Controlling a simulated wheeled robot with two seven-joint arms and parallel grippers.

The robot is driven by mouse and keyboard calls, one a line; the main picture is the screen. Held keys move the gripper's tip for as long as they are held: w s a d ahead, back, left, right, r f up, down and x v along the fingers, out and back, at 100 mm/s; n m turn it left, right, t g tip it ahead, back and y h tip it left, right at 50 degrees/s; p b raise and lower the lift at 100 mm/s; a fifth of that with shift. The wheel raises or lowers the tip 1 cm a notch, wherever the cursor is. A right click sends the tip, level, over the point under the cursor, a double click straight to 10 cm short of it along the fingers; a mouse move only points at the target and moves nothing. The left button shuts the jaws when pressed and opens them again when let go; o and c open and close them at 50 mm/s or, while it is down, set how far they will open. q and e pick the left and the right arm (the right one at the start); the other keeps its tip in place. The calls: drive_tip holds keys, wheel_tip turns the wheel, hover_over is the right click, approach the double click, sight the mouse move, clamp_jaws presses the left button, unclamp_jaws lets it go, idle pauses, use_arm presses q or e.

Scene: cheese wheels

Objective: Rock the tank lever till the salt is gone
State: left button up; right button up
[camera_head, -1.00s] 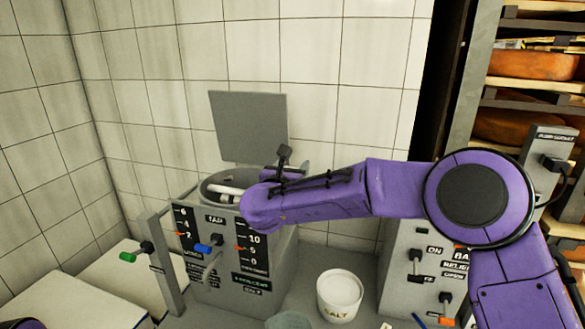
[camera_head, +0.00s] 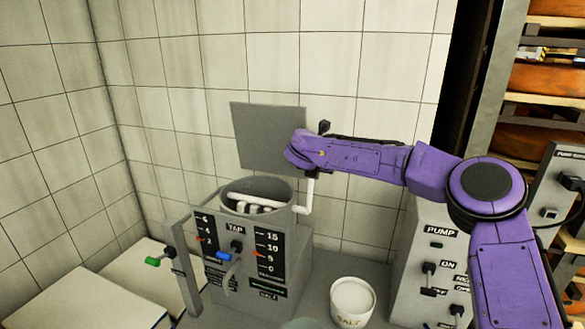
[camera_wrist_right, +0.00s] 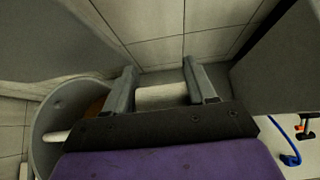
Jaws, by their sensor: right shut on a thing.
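The grey tank (camera_head: 218,285) stands against the tiled wall, with scales and a blue-handled tap (camera_head: 226,257) on its front. A white bent lever (camera_head: 308,195) comes out of its open top and rises at the right side, its upper end hidden behind my right arm. In the right wrist view my right gripper (camera_wrist_right: 158,72) is shut on a white bar of the lever (camera_wrist_right: 160,97), beside the round tank opening (camera_wrist_right: 48,112). In the head view the right fingers are hidden behind my wrist. I cannot make out salt inside the tank. My left gripper is not in view.
A grey panel (camera_head: 258,138) stands upright behind the tank. A white salt bucket (camera_head: 352,303) stands right of it. A pump cabinet (camera_head: 415,265) with switches is farther right, by cheese shelves (camera_head: 545,110). A green-handled lever (camera_head: 153,261) sits at left near white slabs.

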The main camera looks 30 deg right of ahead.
drive_tip(key=shift+b+x, duration=0.7)
drive_tip(key=shift+x, duration=0.7)
drive_tip(key=shift+s+d, duration=0.1)
clamp_jaws()
drive_tip(key=o, duration=1.1)
unclamp_jaws()
drive_tip(key=shift+o, duration=1.2)
drive_tip(key=shift+d, duration=0.1)
drive_tip(key=b+v, duration=0.3)
drive_tip(key=v, duration=0.7)
drive_tip(key=shift+b, duration=0.35)
